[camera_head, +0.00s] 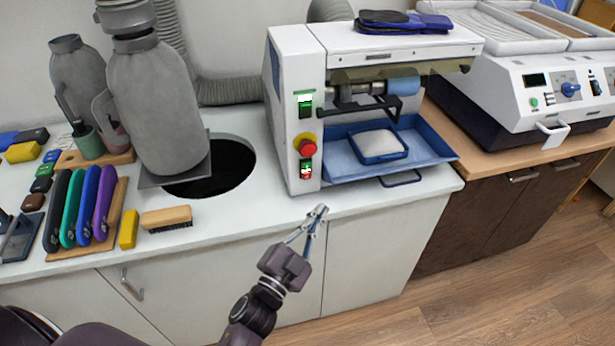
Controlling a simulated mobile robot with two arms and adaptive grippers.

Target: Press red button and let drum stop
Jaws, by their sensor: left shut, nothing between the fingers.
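The white grinding machine (297,75) stands on the white counter. A round red button (308,149) with a yellow collar sits on its front left panel. A green switch (305,105) is above it, and a small red and green switch (305,170) is below it. The drum (403,85), a blue roller on a metal shaft, shows in the machine's opening; whether it turns cannot be told from one frame. My left gripper (319,210) is shut and empty, pointing up in front of the counter edge, below the red button and apart from it. My right gripper is not in view.
A blue tray (435,150) holding a smaller blue tray projects under the drum. Left are a round dark hole (235,165), a grey bottle-like form (160,100), a wooden brush (167,218) and several coloured insoles (85,205). Another white machine (545,75) stands right.

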